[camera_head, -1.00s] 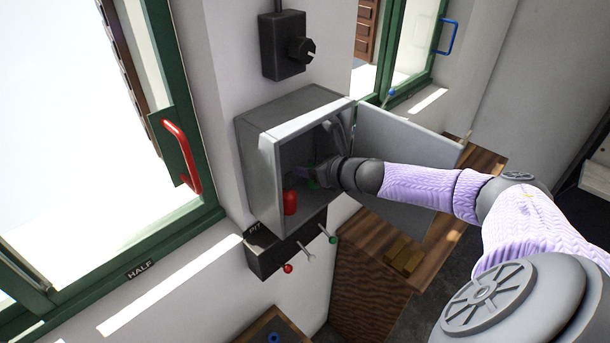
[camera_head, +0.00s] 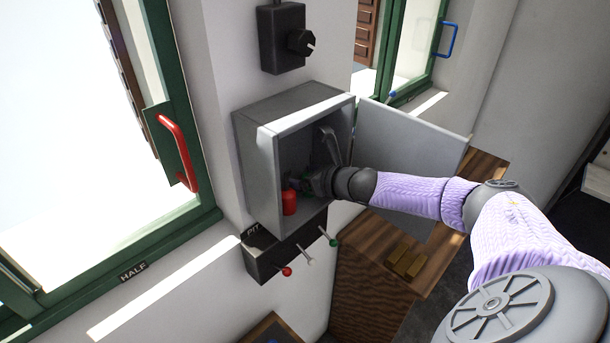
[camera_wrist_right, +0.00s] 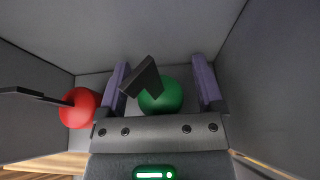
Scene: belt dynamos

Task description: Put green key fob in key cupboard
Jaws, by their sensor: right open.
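The grey key cupboard (camera_head: 262,165) hangs on the wall with its door (camera_head: 410,140) open to the right. My right gripper (camera_head: 312,183) is inside it, low and close to the red fob. In the right wrist view the green key fob (camera_wrist_right: 162,97) is a round green body with a dark flat piece (camera_wrist_right: 142,76), and sits between the two open fingers of the right gripper (camera_wrist_right: 161,80). A gap shows on its right side. In the head view the gripper mostly hides it. My left gripper is not in view.
A red fob (camera_head: 289,203) is inside the cupboard, left of the gripper; it also shows in the wrist view (camera_wrist_right: 78,108). Below is a dark box (camera_head: 262,262) with red, white and green levers. A wooden cabinet (camera_head: 375,265) stands lower right.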

